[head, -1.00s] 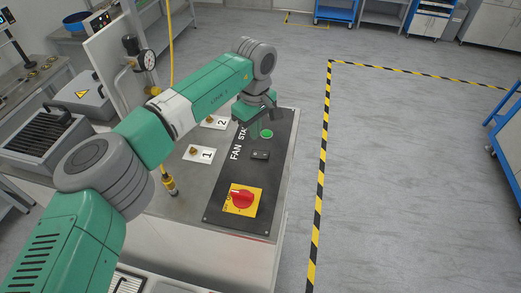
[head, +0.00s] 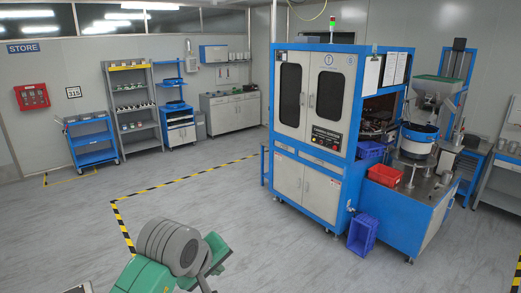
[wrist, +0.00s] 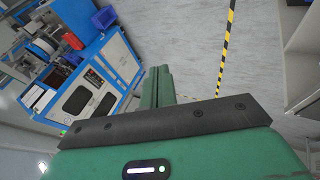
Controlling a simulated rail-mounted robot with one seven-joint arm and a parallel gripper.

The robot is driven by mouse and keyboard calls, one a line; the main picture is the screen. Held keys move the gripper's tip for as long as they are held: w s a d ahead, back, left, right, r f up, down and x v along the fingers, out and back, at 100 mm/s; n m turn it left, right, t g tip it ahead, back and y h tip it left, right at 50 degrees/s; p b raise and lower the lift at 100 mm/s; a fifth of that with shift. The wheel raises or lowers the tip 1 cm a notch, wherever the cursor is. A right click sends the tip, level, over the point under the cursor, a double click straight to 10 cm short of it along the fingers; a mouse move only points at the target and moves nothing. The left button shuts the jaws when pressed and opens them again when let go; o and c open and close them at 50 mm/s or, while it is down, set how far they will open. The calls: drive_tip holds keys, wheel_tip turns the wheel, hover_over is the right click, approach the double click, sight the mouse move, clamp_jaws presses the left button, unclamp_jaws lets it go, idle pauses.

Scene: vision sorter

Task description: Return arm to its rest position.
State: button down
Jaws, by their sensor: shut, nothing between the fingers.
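My green and grey arm reaches in at the bottom of the head view, with its grey wrist joint uppermost. My gripper (wrist: 159,86) shows in the wrist view as two green fingers close together, shut and with nothing between them. In the head view only part of the hand shows at the bottom edge, right of the wrist joint, and its fingertips are hard to make out. The arm is over open floor and touches nothing that I can see.
A blue and white sorting machine (head: 318,140) stands ahead on the right, with a blue crate (head: 362,235) on the floor and a red bin (head: 384,174) beside it. A blue trolley (head: 92,140) and shelves stand at the back left. The floor (head: 200,205) between is clear.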

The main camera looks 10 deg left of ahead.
drive_tip(key=w+d+r+m+t+h, duration=0.1)
drive_tip(key=d+r+m+t, duration=0.1)
drive_tip(key=d+r, duration=0.35)
drive_tip(key=w+d+r+m+t+h, duration=0.1)
drive_tip(key=d+r+m+t, duration=0.15)
drive_tip(key=d, duration=0.65)
drive_tip(key=s+d+r+m+t+h, duration=0.2)
drive_tip(key=s+d+r+m+t, duration=0.2)
drive_tip(key=d+r, duration=0.6)
drive_tip(key=s+a+r+m+t+y, duration=0.1)
drive_tip(key=s+a+r+t+y, duration=0.1)
drive_tip(key=s+r+t, duration=0.2)
drive_tip(key=s+a+r+m+t+y, duration=0.1)
drive_tip(key=s+a+r+t+y, duration=0.2)
drive_tip(key=s+r, duration=0.7)
drive_tip(key=s+t, duration=0.2)
drive_tip(key=s, duration=0.4)
drive_tip(key=shift+s, duration=0.15)
